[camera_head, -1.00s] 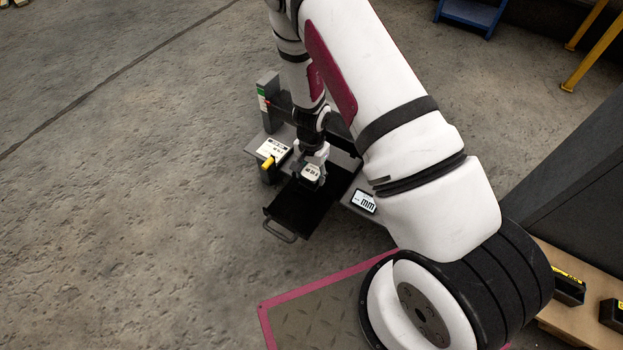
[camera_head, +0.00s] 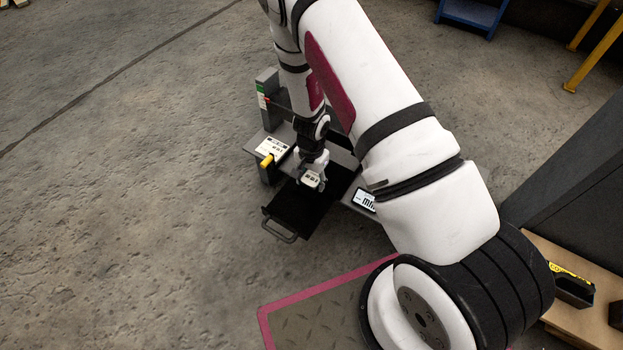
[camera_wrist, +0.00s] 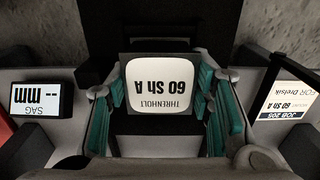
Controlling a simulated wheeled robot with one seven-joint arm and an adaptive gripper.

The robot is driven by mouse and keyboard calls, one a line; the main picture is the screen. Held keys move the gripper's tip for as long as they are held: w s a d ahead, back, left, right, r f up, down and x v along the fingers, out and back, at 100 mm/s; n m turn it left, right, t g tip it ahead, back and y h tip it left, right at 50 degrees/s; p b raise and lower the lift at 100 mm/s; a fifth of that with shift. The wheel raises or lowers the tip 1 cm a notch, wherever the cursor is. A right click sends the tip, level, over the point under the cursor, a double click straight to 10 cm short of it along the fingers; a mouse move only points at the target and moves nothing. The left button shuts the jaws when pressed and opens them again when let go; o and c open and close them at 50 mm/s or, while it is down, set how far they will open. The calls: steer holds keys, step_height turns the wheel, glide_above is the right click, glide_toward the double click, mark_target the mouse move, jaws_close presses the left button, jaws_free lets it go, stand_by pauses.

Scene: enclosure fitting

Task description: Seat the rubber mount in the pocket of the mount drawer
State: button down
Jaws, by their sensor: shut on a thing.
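The rubber mount (camera_wrist: 163,88) carries a white label reading "THRENHOLT 60 Sh A". My gripper (camera_wrist: 165,100) is shut on it, with teal finger pads on both sides in the wrist view. In the head view my gripper (camera_head: 311,185) points down with the mount (camera_head: 312,179) over the pulled-out black mount drawer (camera_head: 285,208). The drawer also shows dark behind the mount in the wrist view (camera_wrist: 150,30). The pocket cannot be made out; the mount and gripper cover part of the drawer. I cannot tell whether the mount touches the drawer.
A display reading "SAG -- mm" (camera_wrist: 41,98) and a job card "60 Sh A" (camera_wrist: 285,107) flank the drawer. In the head view the card (camera_head: 271,149) has a yellow item (camera_head: 267,160) beside it. A grey upright (camera_head: 268,97) stands behind. The drawer handle (camera_head: 279,230) faces open floor.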

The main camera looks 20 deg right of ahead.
mark_target(311, 179)
steer(key=shift+f, duration=0.2)
steer(key=c, duration=0.8)
jaws_free()
steer(key=shift+o, duration=0.2)
steer(key=shift+r, duration=0.1)
step_height(311, 179, up, 13)
steer(key=p, duration=0.6)
steer(key=shift+r, duration=0.15)
